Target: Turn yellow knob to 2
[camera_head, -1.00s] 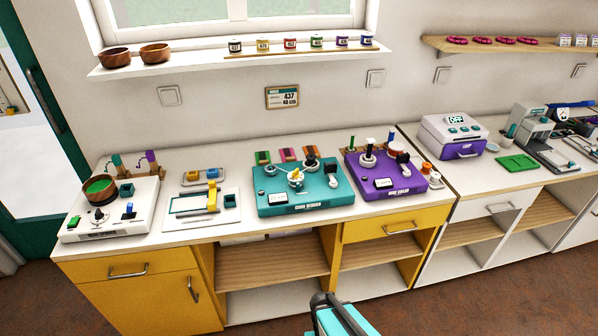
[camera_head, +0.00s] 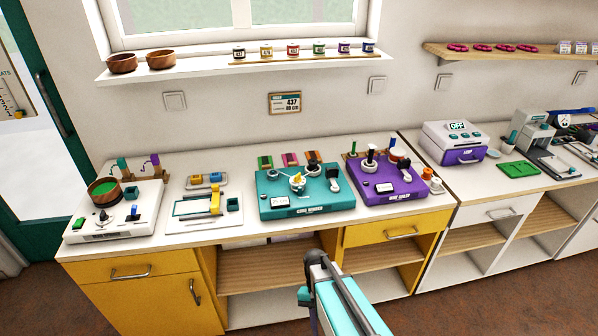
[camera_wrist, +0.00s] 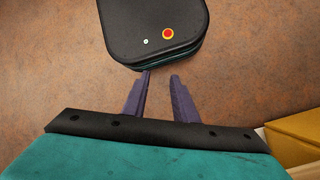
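A teal machine (camera_head: 271,205) stands on the white counter in the head view. A small yellow part (camera_head: 297,179), which looks like the yellow knob, sits on a white round piece on its top. Any numbers around it are too small to read. My gripper (camera_wrist: 158,82) shows in the wrist view with its two purple fingers apart and nothing between them. It is over the brown floor beside my dark base. In the head view my teal arm is low in front of the counter, well short of the teal machine; the fingertips cannot be made out there.
A purple machine (camera_head: 412,191) stands right of the teal one. A white board with a yellow slide (camera_head: 215,201) and a white unit with a bowl (camera_head: 104,190) stand to the left. Cabinets with open shelves (camera_head: 262,270) are below. A shelf (camera_head: 210,68) hangs above.

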